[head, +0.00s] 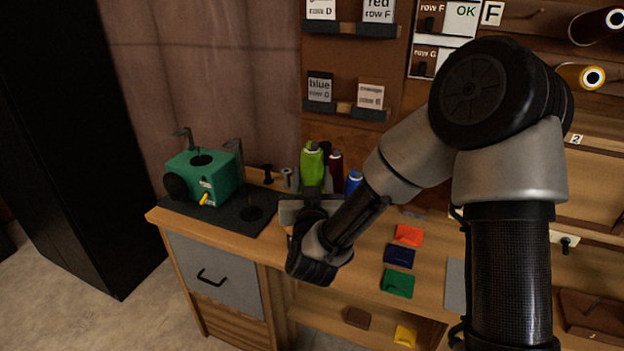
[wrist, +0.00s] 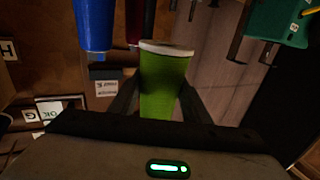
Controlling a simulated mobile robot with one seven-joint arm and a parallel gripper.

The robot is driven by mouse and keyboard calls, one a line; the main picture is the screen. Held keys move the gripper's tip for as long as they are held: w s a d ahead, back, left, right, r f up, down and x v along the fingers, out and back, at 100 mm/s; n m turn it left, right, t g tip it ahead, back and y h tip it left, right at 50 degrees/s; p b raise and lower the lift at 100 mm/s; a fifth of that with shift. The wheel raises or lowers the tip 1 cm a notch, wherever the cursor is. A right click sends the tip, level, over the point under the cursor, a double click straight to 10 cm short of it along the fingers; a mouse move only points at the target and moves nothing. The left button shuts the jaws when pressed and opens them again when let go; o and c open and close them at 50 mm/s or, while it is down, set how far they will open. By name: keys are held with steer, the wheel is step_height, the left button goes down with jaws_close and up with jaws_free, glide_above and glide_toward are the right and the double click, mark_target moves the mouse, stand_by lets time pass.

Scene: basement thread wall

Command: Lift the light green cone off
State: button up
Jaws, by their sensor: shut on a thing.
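The light green cone (head: 311,164) stands upright at the back of the wooden worktop in the head view, just beyond my gripper (head: 309,196). In the wrist view the light green cone (wrist: 165,85) sits between the two dark fingers of my gripper (wrist: 160,100), which are shut on it. Its pale rim faces away from the palm. My gripper and forearm hide its lower part in the head view, so I cannot tell whether its base touches the worktop.
A dark red cone (head: 335,166) and a blue cone (head: 354,182) stand close on the right. A green machine (head: 204,176) on a dark mat is to the left. Orange, navy and green packets (head: 398,284) lie to the right. Card shelves (head: 345,110) are on the wall behind.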

mark_target(312, 167)
steer(key=shift+r+p, duration=1.1)
steer(key=shift+r, duration=0.9)
